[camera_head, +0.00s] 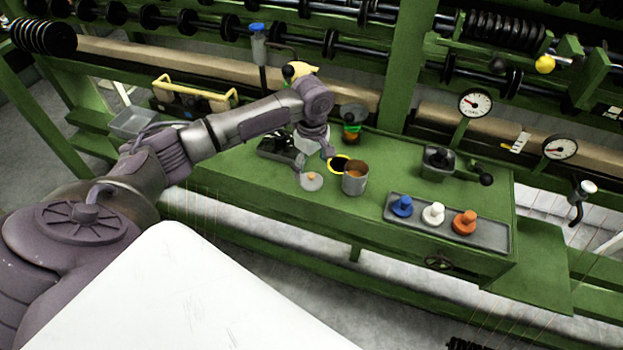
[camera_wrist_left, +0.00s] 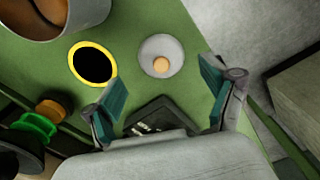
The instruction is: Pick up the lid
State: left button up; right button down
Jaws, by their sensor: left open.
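The lid (camera_head: 311,182) is a grey disc with an orange-tan knob, lying on the green bench top near its front edge. It also shows in the left wrist view (camera_wrist_left: 160,57), beyond the fingertips. My left gripper (camera_head: 313,160) is open and empty, pointing down just behind and above the lid. In the left wrist view its teal finger pads (camera_wrist_left: 160,98) are spread apart, and the lid's knob lies between their lines. A grey metal can (camera_head: 354,181), open at the top with brown inside, stands right of the lid. My right gripper does not show.
A yellow-rimmed black disc (camera_head: 340,164) lies beside the can. A tray (camera_head: 446,224) with blue, white and orange knobbed pieces sits to the right. A dark device (camera_head: 276,147) lies behind the gripper, near a green-and-orange item (camera_head: 351,131). A grey box with a lever (camera_head: 437,163) stands farther right.

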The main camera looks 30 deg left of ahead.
aim_at(311, 175)
pick_arm(q)
notch_tip(311, 175, down, 4)
jog(key=shift+s+r, duration=0.1)
jog(key=shift+s, duration=0.1)
jog(key=c, duration=1.1)
jog(key=shift+c, duration=0.3)
